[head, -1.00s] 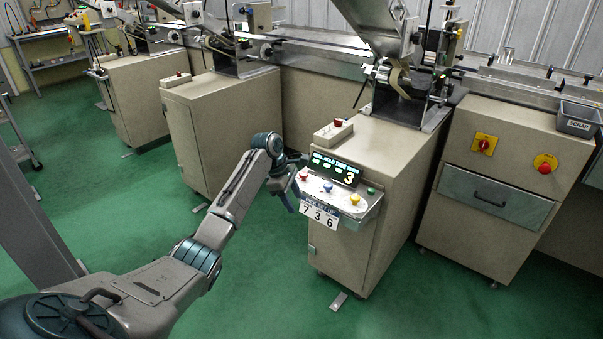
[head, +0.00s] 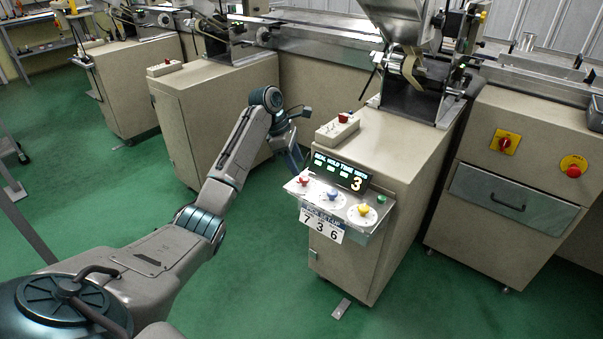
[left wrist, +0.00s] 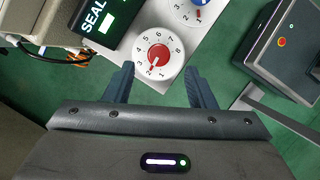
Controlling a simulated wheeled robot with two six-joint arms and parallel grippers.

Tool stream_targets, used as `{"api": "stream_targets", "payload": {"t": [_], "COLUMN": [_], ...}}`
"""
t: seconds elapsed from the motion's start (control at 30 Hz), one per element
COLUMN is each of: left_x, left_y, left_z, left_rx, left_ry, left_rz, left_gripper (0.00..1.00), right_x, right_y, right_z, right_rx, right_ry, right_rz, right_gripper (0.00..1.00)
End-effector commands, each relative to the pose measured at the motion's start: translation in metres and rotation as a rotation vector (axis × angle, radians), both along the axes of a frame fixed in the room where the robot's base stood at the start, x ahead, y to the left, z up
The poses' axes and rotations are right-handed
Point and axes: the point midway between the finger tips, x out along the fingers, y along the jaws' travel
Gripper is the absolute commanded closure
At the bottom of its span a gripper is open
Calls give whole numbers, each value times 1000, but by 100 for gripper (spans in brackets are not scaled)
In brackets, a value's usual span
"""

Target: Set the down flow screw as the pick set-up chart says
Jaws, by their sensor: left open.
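My left gripper (head: 296,163) is open and empty, just above the left end of the control panel (head: 376,222). In the left wrist view its two fingertips (left wrist: 160,72) point at a red knob (left wrist: 158,53) on a white numbered dial, apart from it; the knob's white mark points to the low numbers, near 2. The head view shows the red knob (head: 294,171), a blue knob (head: 333,193) and a yellow knob (head: 364,209). A chart card (head: 321,221) below them reads 7, 3, 6; its heading is too small to read surely. I cannot tell any knob as the down flow screw.
A lit display (head: 340,171) with a large 3 stands behind the knobs. A green button (head: 381,199) is at the panel's right. A box with a red button (head: 337,129) sits on the cabinet.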

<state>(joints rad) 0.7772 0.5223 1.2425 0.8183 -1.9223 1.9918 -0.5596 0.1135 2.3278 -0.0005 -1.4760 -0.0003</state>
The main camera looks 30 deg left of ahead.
Motion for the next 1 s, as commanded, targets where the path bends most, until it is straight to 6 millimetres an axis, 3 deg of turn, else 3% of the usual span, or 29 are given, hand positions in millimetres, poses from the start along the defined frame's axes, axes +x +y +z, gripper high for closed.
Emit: {"api": "stream_targets", "payload": {"t": [0.1,0.3,0.67,0.9,1.0], "left_x": [3,7,8,8,8], "left_y": [-8,-15,-16,-16,-16], "left_z": [-21,-41,-45,-44,-44], "left_rx": [-2,0,0,0,0], "left_ry": [2,0,0,0,0], "left_rz": [-1,-1,-1,-1,-1], "left_gripper": [50,50,50,94,94], "right_x": [-1,-2,-9,-7,-5], "right_y": [1,2,0,0,0], "right_z": [5,15,14,14,15], "right_rx": [0,1,-4,-5,-4], "right_ry": [-2,-14,0,-3,-7], "right_rz": [0,1,5,6,6], "right_gripper": [64,64,64,64,64]}}
